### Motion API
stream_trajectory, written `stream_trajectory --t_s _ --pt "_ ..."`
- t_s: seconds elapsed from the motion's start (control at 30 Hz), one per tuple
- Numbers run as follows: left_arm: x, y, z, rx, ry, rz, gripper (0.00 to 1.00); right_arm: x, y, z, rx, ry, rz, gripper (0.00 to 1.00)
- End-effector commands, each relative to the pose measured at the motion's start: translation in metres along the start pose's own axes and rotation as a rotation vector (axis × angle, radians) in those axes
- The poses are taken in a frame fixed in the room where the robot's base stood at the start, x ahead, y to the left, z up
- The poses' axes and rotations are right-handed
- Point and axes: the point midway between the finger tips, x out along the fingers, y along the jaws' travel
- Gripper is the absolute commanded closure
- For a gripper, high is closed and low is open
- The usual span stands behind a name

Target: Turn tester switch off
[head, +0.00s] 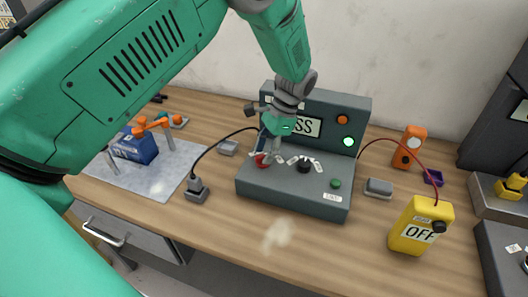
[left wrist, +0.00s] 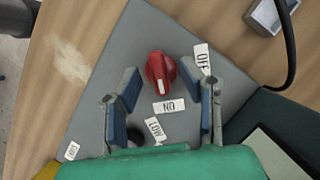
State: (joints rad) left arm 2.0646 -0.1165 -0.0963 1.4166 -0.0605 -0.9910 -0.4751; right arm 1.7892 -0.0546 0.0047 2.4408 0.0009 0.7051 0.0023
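The tester (head: 295,190) is a dark grey box on the bench with an upright back panel and a partly hidden display ending in "SS". Its red switch knob (left wrist: 160,70) sits between an ON label (left wrist: 169,106) and an OFF label (left wrist: 202,58). The knob's white mark points towards ON. In the head view the red knob (head: 262,160) is partly covered by my left gripper (head: 271,154), which comes down from above. In the left wrist view my left gripper (left wrist: 166,92) is open, its two fingers apart, with the knob just beyond the gap. My right gripper is out of view.
A black knob (head: 304,165) and a green button (head: 336,183) are on the same deck. A yellow device labelled OFF (head: 408,240) stands at the right with a red cable. An orange device (head: 410,147) stands behind it. A blue box (head: 135,147) is at the left.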

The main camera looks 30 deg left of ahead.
Motion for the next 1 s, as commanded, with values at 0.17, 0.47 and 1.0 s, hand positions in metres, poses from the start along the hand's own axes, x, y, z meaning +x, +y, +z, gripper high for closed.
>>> stream_trajectory --t_s 0.17,0.47,1.0 --pt "0.0093 -0.0003 -0.0002 0.000 -0.001 0.001 0.66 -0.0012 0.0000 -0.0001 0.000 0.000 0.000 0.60" --pt "0.0099 -0.0001 0.0000 -0.001 0.000 0.000 0.83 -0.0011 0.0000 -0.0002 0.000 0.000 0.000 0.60" --pt "0.0100 -0.0004 -0.0001 -0.064 -0.001 0.028 1.00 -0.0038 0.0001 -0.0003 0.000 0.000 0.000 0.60"
